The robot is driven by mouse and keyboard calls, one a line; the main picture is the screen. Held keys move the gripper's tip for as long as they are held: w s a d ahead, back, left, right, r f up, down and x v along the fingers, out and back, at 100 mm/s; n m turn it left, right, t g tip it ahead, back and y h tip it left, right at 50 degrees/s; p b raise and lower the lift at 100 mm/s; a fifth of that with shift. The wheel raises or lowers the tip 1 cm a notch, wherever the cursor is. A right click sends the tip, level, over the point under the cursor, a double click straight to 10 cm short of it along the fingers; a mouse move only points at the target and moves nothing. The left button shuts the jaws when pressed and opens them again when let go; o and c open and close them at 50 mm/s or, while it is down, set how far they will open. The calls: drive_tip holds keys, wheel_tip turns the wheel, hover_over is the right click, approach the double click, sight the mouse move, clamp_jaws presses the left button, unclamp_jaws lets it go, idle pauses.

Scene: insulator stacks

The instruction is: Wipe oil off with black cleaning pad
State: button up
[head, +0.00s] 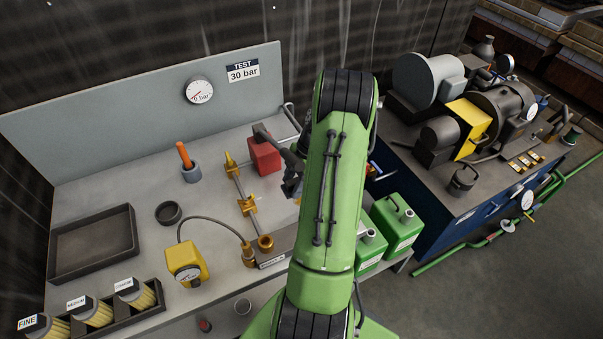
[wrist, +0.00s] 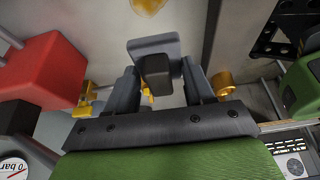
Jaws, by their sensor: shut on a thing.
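My gripper (head: 292,172) is above the right part of the grey bench, largely hidden behind my green arm in the head view. In the wrist view my gripper (wrist: 163,88) is shut on a dark grey-black block with a raised grip, which looks like the black cleaning pad (wrist: 153,48). An amber patch that looks like oil (wrist: 147,5) lies on the pale surface at the top edge of the wrist view, apart from the pad in the picture. The patch cannot be made out in the head view. Whether the pad touches the bench cannot be told.
A red block-like object (head: 264,154) stands close left of my gripper. Brass fittings on a rod (head: 240,190) and a yellow pump with a gauge (head: 186,261) are further left. Green canisters (head: 403,228) stand at the right. The bench's left middle (head: 100,190) is fairly clear.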

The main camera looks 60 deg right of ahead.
drive_tip(key=b, duration=0.4)
hover_over(289, 207)
drive_tip(key=shift+s+d+f, duration=0.15)
drive_tip(key=shift+f, duration=0.85)
drive_tip(key=shift+s+d+f, duration=0.1)
drive_tip(key=shift+d+f, duration=0.05)
drive_tip(key=shift+f, duration=0.8)
drive_tip(key=shift+s+d+f, duration=0.15)
drive_tip(key=shift+f, duration=0.85)
drive_tip(key=shift+f+b, duration=0.7)
drive_tip(key=shift+f, duration=0.3)
drive_tip(key=shift+d, duration=0.1)
